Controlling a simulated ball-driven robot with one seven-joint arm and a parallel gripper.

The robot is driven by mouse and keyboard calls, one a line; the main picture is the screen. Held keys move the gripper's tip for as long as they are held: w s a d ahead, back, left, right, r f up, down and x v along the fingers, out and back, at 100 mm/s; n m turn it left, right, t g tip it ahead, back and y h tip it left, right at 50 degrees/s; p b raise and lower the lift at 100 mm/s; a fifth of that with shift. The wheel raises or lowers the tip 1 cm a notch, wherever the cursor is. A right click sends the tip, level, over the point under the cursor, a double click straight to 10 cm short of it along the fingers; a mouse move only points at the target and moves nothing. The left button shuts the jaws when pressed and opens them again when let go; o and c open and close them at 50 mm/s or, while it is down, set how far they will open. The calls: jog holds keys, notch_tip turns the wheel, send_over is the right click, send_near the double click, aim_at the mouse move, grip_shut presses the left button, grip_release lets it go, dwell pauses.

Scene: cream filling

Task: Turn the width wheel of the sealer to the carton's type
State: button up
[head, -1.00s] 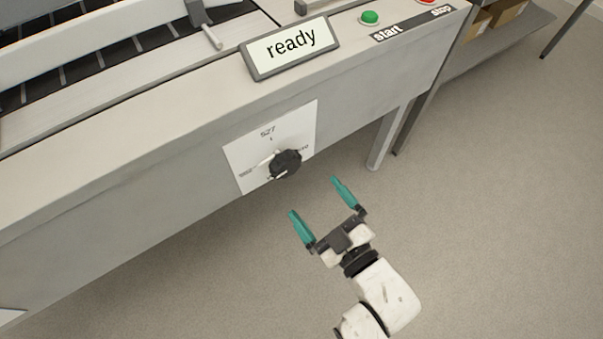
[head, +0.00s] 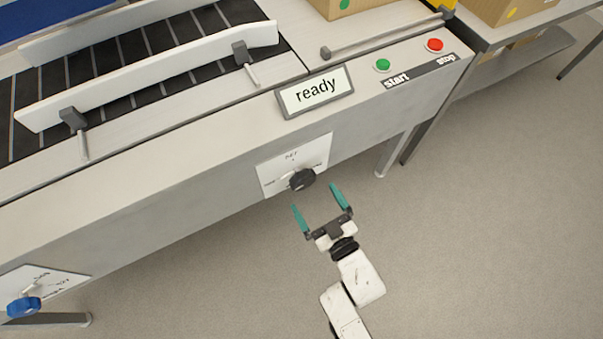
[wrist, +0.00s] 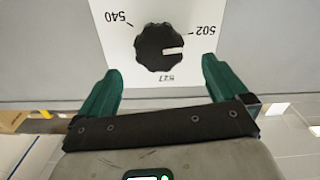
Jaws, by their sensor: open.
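A black ribbed wheel (head: 302,180) with a pale pointer sits on a white dial plate (head: 315,150) on the sealer's front panel. My gripper (head: 318,199) is open and empty just short of the wheel. In the wrist view its teal fingers (wrist: 162,82) are spread on either side, not touching the wheel. No label naming the wheel's function is readable.
A blue wheel (head: 24,306) on another dial plate is at lower left. The display (head: 316,92) reads "ready", beside green start (head: 383,65) and red stop (head: 435,45) buttons. A carton (head: 368,6) with a green dot stands at the back. The floor to the right is clear.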

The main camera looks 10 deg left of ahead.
aim_at(305, 184)
jog(key=b+x, duration=0.1)
jog(key=x, duration=0.7)
jog(key=shift+c, duration=0.4)
jog(key=c, duration=0.9)
jog(key=shift+o, duration=0.2)
jog(key=shift+f+n+b, duration=0.1)
jog(key=shift+n+b, duration=0.2)
jog(key=shift+b, duration=0.05)
jog(key=o, duration=0.9)
jog(key=shift+o, duration=0.2)
jog(key=p+v, duration=0.1)
jog(key=v, duration=0.9)
jog(key=shift+s+d, duration=0.25)
jog(key=shift+s, duration=0.05)
